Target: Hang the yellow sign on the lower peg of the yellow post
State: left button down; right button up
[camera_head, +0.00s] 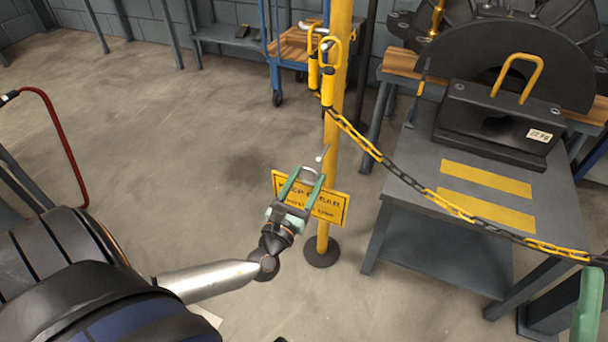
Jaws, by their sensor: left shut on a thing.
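The yellow post (340,90) stands upright on a round dark base (321,252). A short pale lower peg (322,153) sticks out from it, just above the sign. The yellow sign (333,208) with dark lettering is slightly tilted in front of the post. My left gripper (309,176), with green fingers, is shut on the sign and covers part of its face. I cannot tell whether the sign touches the peg. Only a green part of my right gripper (588,305) shows at the right edge; its jaws are cut off.
Yellow hooks (328,60) hang high on the post. A yellow and black chain (400,175) runs from there to the lower right. A grey table (420,205) with a dark handled block (500,125) stands right of the post. The floor on the left is mostly clear.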

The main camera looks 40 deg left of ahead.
aim_at(320, 157)
pick_arm(q)
jog(key=x, duration=0.1)
jog(key=b+x, duration=0.1)
jog(key=x, duration=0.1)
jog(key=shift+w+f, duration=0.15)
jog(key=shift+f, duration=0.15)
jog(key=shift+w, duration=0.1)
jog(key=shift+w+a, duration=0.15)
jog(key=shift+w, duration=0.25)
dwell(0.4)
jog(key=shift+f+b+x, duration=0.2)
jog(key=shift+b+x, duration=0.25)
jog(key=shift+x, duration=0.45)
jog(key=shift+f+b+x, duration=0.25)
jog(key=shift+b+x, duration=0.15)
jog(key=shift+x, duration=0.5)
jog(key=shift+w, duration=0.1)
